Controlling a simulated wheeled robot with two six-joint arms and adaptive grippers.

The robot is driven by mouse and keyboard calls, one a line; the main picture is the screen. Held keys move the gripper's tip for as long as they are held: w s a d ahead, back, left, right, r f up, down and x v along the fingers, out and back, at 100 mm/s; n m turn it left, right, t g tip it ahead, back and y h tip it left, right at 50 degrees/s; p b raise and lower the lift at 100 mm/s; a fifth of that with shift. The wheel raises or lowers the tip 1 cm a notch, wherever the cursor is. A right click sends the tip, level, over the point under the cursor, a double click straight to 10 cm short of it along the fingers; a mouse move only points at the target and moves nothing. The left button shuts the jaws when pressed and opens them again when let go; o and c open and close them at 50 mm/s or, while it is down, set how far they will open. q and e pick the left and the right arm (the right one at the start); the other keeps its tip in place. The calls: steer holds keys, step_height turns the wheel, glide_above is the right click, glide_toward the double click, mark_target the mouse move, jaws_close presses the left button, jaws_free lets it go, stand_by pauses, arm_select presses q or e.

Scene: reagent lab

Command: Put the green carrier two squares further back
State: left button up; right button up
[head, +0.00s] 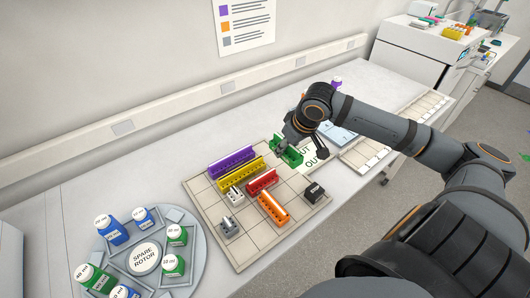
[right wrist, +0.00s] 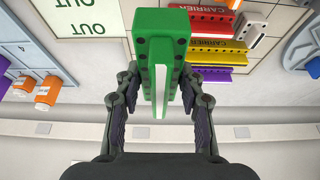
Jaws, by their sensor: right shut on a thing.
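The green carrier (head: 284,154) is between the fingers of my right gripper (head: 291,147), at the back right edge of the gridded board (head: 250,243). In the right wrist view the green carrier (right wrist: 152,25) looms large between both fingers (right wrist: 160,92); it appears to be held above the surface. The purple carrier (head: 231,161), yellow carrier (head: 240,176), red carrier (head: 262,181) and orange carrier (head: 273,207) stand on the board to its left and front. My left gripper is not in view.
Small grey blocks (head: 229,228) and a black block (head: 314,190) stand on the board. An OUT sheet (head: 316,155) lies beside its right edge. A round spare rotor (head: 146,257) with several bottles is at front left. The back wall carries a rail (head: 205,92). Several front squares are bare.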

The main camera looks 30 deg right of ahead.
steer(key=shift+d, duration=0.15)
steer(key=shift+w+d, duration=0.15)
steer(key=shift+w, duration=0.1)
steer(key=w+f+p, duration=0.1)
steer(key=w+f, duration=0.2)
steer(key=w, duration=0.1)
steer(key=w+d+f+p, duration=0.1)
steer(key=w+f, duration=0.2)
steer(key=w, duration=0.1)
steer(key=w+d+f+p, duration=0.1)
steer(key=w+f, duration=0.2)
steer(key=w, duration=0.1)
steer(key=shift+w, duration=0.35)
steer(key=shift+w+f, duration=0.3)
steer(key=shift+f, duration=0.25)
step_height(320, 180, down, 2)
steer(key=shift+f+p, duration=0.2)
steer(key=shift+p, duration=0.55)
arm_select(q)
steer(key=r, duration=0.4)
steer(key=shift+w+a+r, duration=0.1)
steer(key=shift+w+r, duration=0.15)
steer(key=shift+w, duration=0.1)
arm_select(e)
steer(key=shift+f, duration=0.3)
